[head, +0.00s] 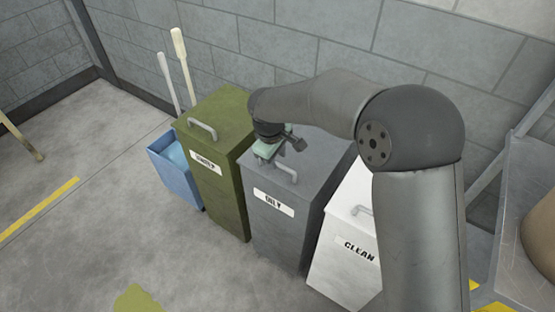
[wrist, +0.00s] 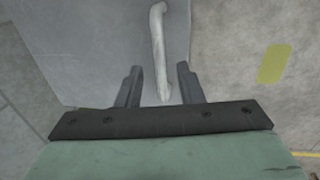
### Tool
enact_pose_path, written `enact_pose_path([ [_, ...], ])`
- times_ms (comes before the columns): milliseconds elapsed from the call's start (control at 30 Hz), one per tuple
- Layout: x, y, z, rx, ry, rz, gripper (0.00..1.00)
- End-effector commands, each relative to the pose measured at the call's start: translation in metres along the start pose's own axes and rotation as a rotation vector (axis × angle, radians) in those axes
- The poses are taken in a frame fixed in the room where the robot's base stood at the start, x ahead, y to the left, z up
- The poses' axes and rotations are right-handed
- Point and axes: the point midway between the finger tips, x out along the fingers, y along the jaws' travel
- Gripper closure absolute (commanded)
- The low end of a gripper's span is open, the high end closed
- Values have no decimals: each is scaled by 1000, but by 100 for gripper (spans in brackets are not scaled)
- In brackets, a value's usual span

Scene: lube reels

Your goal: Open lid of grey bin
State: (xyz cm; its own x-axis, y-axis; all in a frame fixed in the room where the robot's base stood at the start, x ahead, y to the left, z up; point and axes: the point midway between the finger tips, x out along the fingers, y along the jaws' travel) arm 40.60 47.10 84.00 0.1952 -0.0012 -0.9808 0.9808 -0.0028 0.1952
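The grey bin (head: 281,216) stands between a green bin and a white bin, with a label on its front and its lid (head: 315,158) down. Gaps show on both sides of the handle.
The green bin (head: 222,165) stands close on the left and the white bin (head: 345,250) close on the right. A blue bucket (head: 176,172) with long-handled tools is further left. A block wall is behind. The floor in front is mostly clear.

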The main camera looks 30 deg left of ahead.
Motion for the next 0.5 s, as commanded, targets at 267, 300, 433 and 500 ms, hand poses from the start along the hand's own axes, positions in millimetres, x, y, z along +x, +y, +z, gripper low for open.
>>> enact_pose_path([
  [267,22,0,0,-1,1,1,66],
  [300,22,0,0,-1,1,1,66],
  [433,23,0,0,0,1,1,66],
  [500,23,0,0,0,1,1,66],
])
